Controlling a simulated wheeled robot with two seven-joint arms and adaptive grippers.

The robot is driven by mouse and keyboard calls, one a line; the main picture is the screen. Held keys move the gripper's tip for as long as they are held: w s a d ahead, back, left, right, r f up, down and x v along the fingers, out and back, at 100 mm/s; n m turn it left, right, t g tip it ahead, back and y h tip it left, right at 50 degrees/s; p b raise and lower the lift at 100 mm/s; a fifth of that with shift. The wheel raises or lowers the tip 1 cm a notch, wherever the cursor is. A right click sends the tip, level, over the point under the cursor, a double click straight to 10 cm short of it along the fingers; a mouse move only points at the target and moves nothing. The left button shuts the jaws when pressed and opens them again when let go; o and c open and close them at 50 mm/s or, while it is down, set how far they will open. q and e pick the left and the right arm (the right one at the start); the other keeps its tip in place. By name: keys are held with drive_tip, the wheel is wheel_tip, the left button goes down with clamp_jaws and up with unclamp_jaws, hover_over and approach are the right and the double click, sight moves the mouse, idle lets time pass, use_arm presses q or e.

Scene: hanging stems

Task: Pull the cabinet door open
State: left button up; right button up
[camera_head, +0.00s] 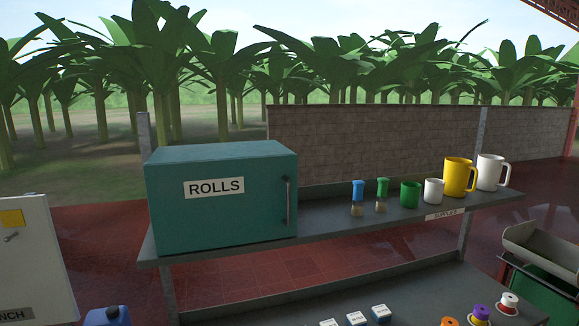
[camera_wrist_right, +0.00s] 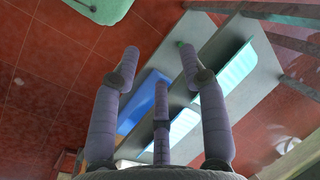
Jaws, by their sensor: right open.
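A teal cabinet (camera_head: 222,200) with a "ROLLS" label stands on the upper shelf in the head view. Its front door is shut. A dark vertical bar handle (camera_head: 287,201) sits near the right edge of the door. My right gripper (camera_wrist_right: 158,58) shows in the right wrist view with its fingers spread and nothing between them. It is not in the head view, and neither the cabinet nor the handle can be made out in the wrist view. My left gripper is in neither view.
Two small jars (camera_head: 357,198), a green cup (camera_head: 410,192), a white cup (camera_head: 433,191), a yellow mug (camera_head: 458,177) and a white mug (camera_head: 491,172) stand right of the cabinet. A pale cabinet (camera_head: 35,262) is at far left. Blue bins (camera_wrist_right: 148,98) show in the wrist view.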

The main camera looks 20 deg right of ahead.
wheel_tip(320, 180, up, 10)
drive_tip(key=w+d+p, duration=0.1)
drive_tip(key=w+p, duration=0.1)
drive_tip(key=p, duration=0.6)
drive_tip(key=w+d+r+n+t+p, duration=0.1)
drive_tip(key=w+d+r+t+p, duration=0.2)
drive_tip(key=w+r, duration=0.85)
drive_tip(key=w+d+r+n+t+h+p, duration=0.1)
drive_tip(key=w+d+r+t+p, duration=0.3)
drive_tip(key=w+r, duration=0.8)
drive_tip(key=w+d+r+n+t, duration=0.15)
drive_tip(key=w+r+t, duration=0.45)
drive_tip(key=r, duration=1)
drive_tip(key=w+d+r+n+t+y, duration=0.1)
drive_tip(key=d+r+t, duration=0.1)
drive_tip(key=r, duration=1)
drive_tip(key=w+d+r+n+t, duration=0.1)
drive_tip(key=r+t, duration=0.1)
drive_tip(key=r, duration=1)
drive_tip(key=p+x, duration=0.3)
drive_tip(key=x, duration=0.7)
drive_tip(key=shift+w+r, duration=0.15)
clamp_jaws()
